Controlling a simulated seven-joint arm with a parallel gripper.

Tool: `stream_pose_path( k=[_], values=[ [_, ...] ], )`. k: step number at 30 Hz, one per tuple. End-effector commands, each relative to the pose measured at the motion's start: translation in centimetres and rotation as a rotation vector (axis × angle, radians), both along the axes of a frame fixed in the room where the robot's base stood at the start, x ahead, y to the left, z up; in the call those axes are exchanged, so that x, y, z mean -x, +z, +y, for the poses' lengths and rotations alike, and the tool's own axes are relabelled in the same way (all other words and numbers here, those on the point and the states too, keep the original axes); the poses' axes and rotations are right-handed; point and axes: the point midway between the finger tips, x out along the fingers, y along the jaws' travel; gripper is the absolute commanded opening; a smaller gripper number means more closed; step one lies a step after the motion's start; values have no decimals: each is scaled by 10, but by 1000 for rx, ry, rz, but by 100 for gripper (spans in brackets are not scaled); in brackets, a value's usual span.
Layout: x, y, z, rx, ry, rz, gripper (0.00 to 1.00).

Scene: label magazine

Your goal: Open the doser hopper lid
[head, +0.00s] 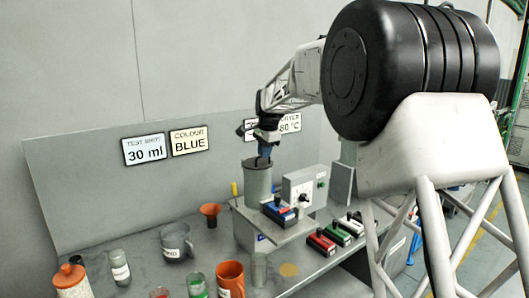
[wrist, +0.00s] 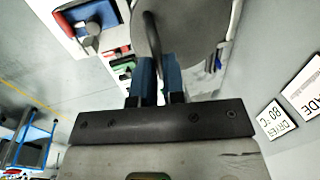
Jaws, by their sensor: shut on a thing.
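The doser hopper (head: 258,187) is a grey upright cylinder on a raised stand at the back of the bench. Its round grey lid (wrist: 197,30) fills the top of the wrist view. In the head view the lid lies at the hopper's top, and I cannot make out any gap under it. A dark curved handle (wrist: 152,38) stands on the lid. My gripper (head: 264,156) is above the hopper with its blue fingers down at the lid. In the wrist view the fingers (wrist: 159,72) are shut on the handle, hiding its lower part.
A control box (head: 304,188) with a dial stands right of the hopper. Signs (head: 188,140) hang behind.

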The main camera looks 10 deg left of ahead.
Motion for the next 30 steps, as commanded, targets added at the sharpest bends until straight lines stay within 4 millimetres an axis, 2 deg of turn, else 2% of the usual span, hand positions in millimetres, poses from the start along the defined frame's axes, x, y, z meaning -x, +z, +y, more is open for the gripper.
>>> stream_pose_path(
  k=[14,30],
  values=[
    [-2,4,2,27,1,27,0],
    [-14,24,14,182,0,181,0]
  ],
)
